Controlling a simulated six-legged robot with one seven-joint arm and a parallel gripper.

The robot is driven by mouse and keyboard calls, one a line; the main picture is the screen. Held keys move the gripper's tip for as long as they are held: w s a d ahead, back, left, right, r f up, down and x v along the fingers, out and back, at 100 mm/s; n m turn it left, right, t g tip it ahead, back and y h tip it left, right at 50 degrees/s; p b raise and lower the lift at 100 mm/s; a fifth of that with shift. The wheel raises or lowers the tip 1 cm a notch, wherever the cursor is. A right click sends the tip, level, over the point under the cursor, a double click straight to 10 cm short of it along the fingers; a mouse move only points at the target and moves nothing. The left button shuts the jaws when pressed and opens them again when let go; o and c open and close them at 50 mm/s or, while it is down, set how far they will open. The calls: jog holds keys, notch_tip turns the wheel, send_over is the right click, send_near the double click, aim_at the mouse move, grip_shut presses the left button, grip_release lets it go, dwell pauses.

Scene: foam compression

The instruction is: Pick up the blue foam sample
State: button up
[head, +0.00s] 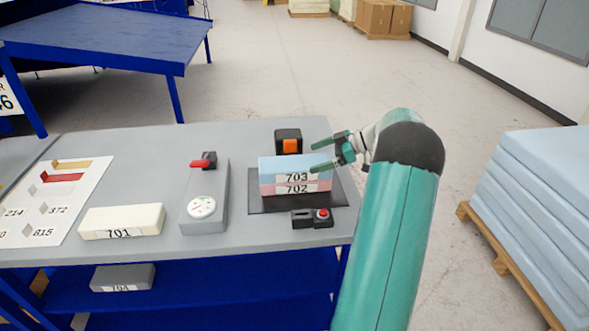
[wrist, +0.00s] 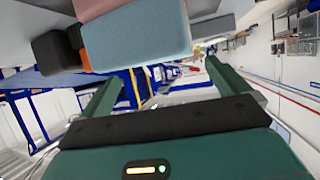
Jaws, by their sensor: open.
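The blue foam sample (head: 283,167), labelled 703, lies on top of a pink sample (head: 267,190), labelled 702, on a dark plate (head: 337,203) on the grey table. My gripper (head: 318,156) is open and empty at the right end of the blue sample, close to it in the head view. Its fingers point left. In the wrist view the blue sample (wrist: 138,40) fills the upper middle, beyond the two spread green fingers (wrist: 160,90). The pink sample (wrist: 95,8) shows behind it at the top edge.
A black and orange device (head: 288,141) stands behind the stack, and a small box with a red button (head: 312,218) in front. A cream block (head: 122,221) labelled 701 and a gauge device (head: 206,200) are to the left. A pallet of blue foam (head: 540,200) stands right.

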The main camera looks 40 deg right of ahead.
aim_at(302, 162)
jog(key=x, duration=0.5)
jog(key=shift+s+a+r, duration=0.15)
jog(key=shift+a, duration=0.1)
jog(key=shift+w+a+f, duration=0.15)
jog(key=shift+w+f, duration=0.1)
jog(key=c, duration=0.7)
